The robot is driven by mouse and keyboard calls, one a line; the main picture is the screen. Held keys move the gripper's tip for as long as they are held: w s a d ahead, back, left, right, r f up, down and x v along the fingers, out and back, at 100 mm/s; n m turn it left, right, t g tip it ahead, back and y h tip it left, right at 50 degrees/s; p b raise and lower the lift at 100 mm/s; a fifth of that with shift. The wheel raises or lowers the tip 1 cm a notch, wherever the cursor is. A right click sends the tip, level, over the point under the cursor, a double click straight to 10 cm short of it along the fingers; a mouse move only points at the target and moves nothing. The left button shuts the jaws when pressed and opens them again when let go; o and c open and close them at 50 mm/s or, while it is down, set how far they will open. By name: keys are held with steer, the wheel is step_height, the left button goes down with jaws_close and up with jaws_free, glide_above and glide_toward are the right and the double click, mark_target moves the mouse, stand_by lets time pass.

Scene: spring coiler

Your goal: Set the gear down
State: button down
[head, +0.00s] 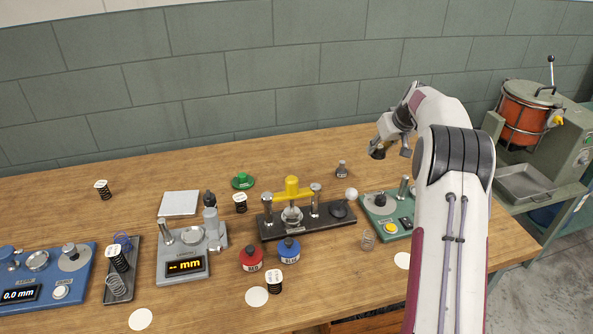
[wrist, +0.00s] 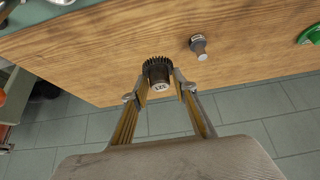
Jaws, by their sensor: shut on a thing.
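A dark toothed gear with a pale hub bearing a number label (wrist: 158,72) sits between the fingertips of my gripper (wrist: 160,88) in the wrist view. The gripper is shut on it. In the head view the gear (head: 377,153) shows as a small dark piece under my gripper (head: 390,148), over the back right part of the wooden table. Whether it touches the table is hard to tell. A second small grey gear-like piece with a label (head: 342,169) stands on the table to the left of it; it also shows in the wrist view (wrist: 199,46).
A green piece (head: 243,181) stands further left. A dark fixture with a yellow bar (head: 300,223) and a green device (head: 384,211) stand nearer the front. The table (wrist: 110,60) is bare around the gear, with its back edge close by.

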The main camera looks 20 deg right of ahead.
steer(key=w+a, duration=0.3)
steer(key=a, duration=0.7)
steer(key=w+a+n, duration=0.1)
steer(key=w+a, duration=0.2)
steer(key=a, duration=0.6)
steer(key=w+a+n+y, duration=0.1)
steer(key=w+a, duration=0.2)
steer(key=a, duration=0.7)
steer(key=shift+w+a+r, duration=0.25)
steer(key=shift+w+a, duration=0.05)
steer(key=shift+a, duration=0.05)
steer(key=shift+f, duration=0.15)
steer(key=shift+f, duration=2.4)
steer(key=shift+f, duration=2.5)
steer(key=shift+f, duration=0.15)
